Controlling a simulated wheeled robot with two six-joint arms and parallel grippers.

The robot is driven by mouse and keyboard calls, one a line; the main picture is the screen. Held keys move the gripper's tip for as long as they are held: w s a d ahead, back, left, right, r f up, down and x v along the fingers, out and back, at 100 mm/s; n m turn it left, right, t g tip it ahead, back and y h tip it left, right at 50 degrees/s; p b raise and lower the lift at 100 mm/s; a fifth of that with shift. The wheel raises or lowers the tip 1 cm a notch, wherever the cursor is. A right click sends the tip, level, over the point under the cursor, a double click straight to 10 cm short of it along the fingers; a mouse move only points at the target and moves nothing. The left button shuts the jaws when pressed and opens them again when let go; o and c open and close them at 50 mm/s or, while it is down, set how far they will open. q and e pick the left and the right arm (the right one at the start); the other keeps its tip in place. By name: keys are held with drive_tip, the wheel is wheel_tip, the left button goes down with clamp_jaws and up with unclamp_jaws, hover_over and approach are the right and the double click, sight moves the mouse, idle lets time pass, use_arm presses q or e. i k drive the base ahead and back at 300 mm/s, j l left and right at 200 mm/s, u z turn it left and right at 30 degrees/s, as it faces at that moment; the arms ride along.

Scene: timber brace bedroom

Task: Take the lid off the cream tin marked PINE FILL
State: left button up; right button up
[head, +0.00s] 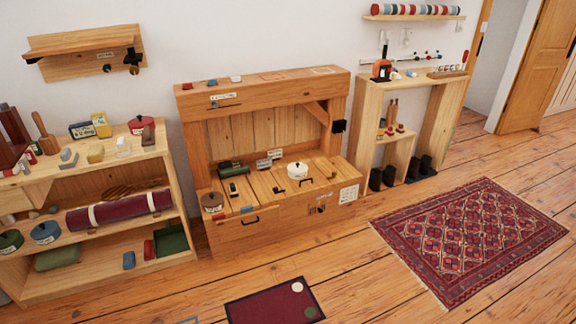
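A round cream tin (298,171) with a dark knob on top stands on the slatted top of the wooden bench (265,228), right of its middle. Its lid appears to be on. Any lettering on it is too small to read, so I cannot confirm the PINE FILL mark. Neither of my grippers shows in the head view.
Small blocks, labels and a green roll (233,168) lie on the bench. A shelf unit (100,253) stands left. A dark red mat (272,304) and patterned rug (470,236) lie on open floor.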

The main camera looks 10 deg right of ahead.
sight(294, 167)
drive_tip(key=i+j+z, duration=0.25)
drive_tip(key=i, duration=0.3)
drive_tip(key=i+j+z, duration=0.1)
drive_tip(key=i+z, duration=0.15)
drive_tip(key=i, duration=0.3)
drive_tip(key=i+j+z, duration=0.25)
drive_tip(key=i, duration=0.25)
drive_tip(key=i+z, duration=0.3)
drive_tip(key=i, duration=0.8)
